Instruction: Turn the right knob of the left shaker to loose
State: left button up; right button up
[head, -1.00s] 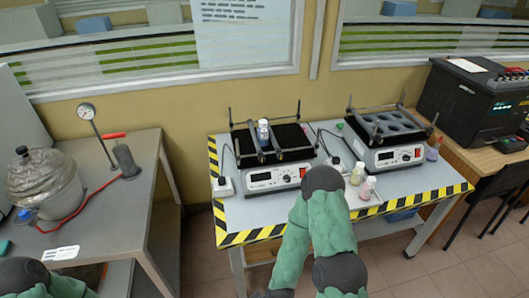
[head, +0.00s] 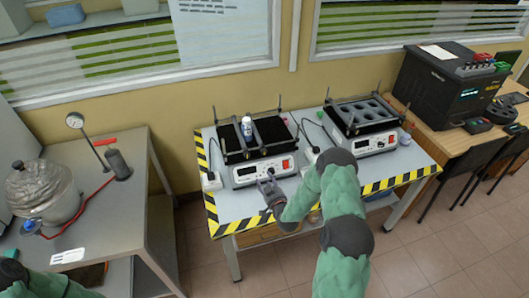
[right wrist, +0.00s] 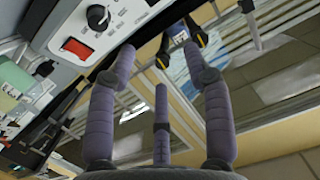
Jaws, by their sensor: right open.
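The left shaker (head: 246,178) stands on the table, with a white front panel, a black top platform and a red switch (head: 286,165) at its right. My right gripper (head: 268,188) is at the front of this panel, just left of the switch, and covers part of it. In the right wrist view, the dark right knob (right wrist: 98,17) with a white mark shows at the top left, above the red switch (right wrist: 78,48). My right gripper (right wrist: 160,56) has its fingers apart and empty there, with the knob beyond the left finger. My left gripper is not in view.

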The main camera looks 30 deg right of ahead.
aim_at(264, 152)
jog(key=shift+t+h, duration=0.7)
jog(key=shift+t, duration=0.1)
jog(key=w+d+r, duration=0.1)
jog(key=w+d, duration=0.1)
jog(key=w, duration=0.1)
jog(key=w+d+r, duration=0.1)
jog(key=w+d, duration=0.1)
jog(key=w, duration=0.2)
jog(key=w+d+r, duration=0.2)
jog(key=w, duration=0.2)
jog(key=shift+w+b, duration=0.25)
jog(key=shift+b, duration=0.05)
